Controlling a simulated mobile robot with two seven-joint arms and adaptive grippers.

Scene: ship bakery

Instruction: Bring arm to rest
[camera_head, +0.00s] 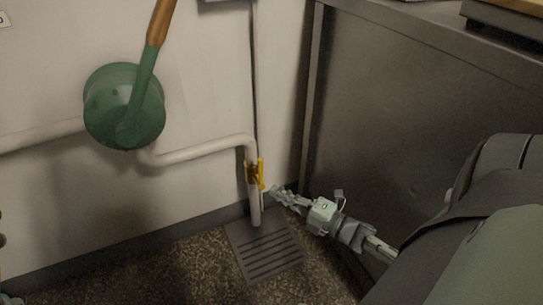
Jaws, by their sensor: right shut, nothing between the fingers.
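My right gripper (279,193) is low in the middle of the head view, at the end of my right arm, which comes in from the lower right. Its fingers are shut and empty. In the picture the fingertips lie just right of a white pipe with a yellow valve handle (254,173); whether they touch it I cannot tell.
A green round thing (104,98) with a brown-handled lever hangs on the pale wall at left. A white pipe (200,154) runs along the wall. A slotted drain grate (268,255) lies in the speckled floor. A metal counter (400,110) fills the right.

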